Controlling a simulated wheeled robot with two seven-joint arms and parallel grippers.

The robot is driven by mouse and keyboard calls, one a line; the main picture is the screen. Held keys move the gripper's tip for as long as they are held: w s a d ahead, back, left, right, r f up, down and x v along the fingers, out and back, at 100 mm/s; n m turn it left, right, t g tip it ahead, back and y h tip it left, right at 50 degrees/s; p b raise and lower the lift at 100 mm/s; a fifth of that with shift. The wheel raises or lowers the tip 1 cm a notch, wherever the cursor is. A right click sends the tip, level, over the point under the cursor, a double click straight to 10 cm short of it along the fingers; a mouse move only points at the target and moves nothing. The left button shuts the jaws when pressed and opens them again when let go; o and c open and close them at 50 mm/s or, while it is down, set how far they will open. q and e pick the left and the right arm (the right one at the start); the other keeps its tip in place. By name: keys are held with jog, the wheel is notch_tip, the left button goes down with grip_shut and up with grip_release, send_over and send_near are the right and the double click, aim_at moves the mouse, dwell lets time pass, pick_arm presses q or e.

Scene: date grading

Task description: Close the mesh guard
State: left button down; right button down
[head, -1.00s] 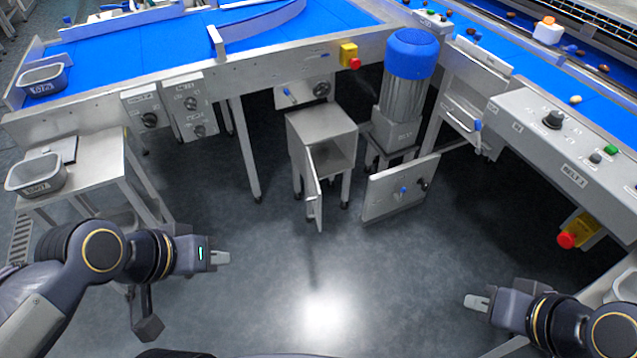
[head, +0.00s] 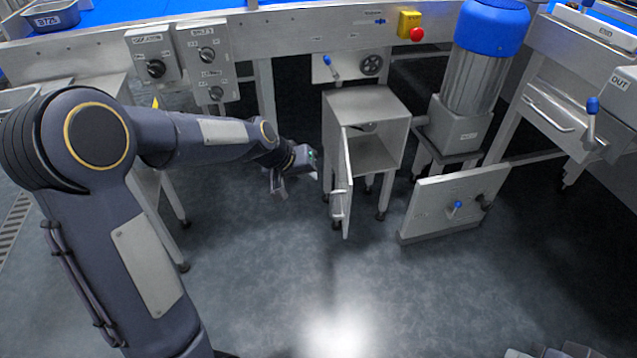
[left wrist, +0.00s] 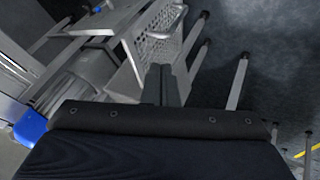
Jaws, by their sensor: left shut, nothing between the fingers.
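The mesh guard (head: 346,184) is the hinged door of a small grey cabinet (head: 368,103). It stands open, seen nearly edge-on in the head view, with a bar handle (head: 338,204) low on its outer face. The left wrist view shows its perforated panel (left wrist: 171,22) and handle (left wrist: 160,34). My left gripper (head: 281,191) is left of the guard, apart from it in the head view. Its closed, empty fingers (left wrist: 164,72) point toward the guard in the left wrist view. Only grey slivers, possibly of my right arm, show at the bottom right edge; its fingers are unclear.
A blue-topped motor (head: 473,85) stands right of the cabinet. A low panel (head: 440,218) with a blue-knobbed lever stands on the floor before it. Control boxes (head: 205,65) hang at the left, and a table leg (head: 265,95) stands behind my left arm. The floor in front is clear.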

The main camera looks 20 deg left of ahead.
pick_arm(q)
jog(key=b, duration=0.3)
send_near(347, 189)
notch_tip(347, 189, down, 4)
jog(key=a, duration=0.2)
jog(key=shift+w+d+r, duration=0.15)
jog(key=shift+w+d, duration=0.1)
jog(key=shift+d, duration=0.35)
jog(key=shift+w+d+r, duration=0.2)
jog(key=shift+w+d, duration=0.1)
jog(key=shift+d, duration=0.3)
jog(key=shift+w+d+r, duration=0.15)
jog(key=shift+w+d, duration=0.1)
jog(key=shift+d, duration=0.35)
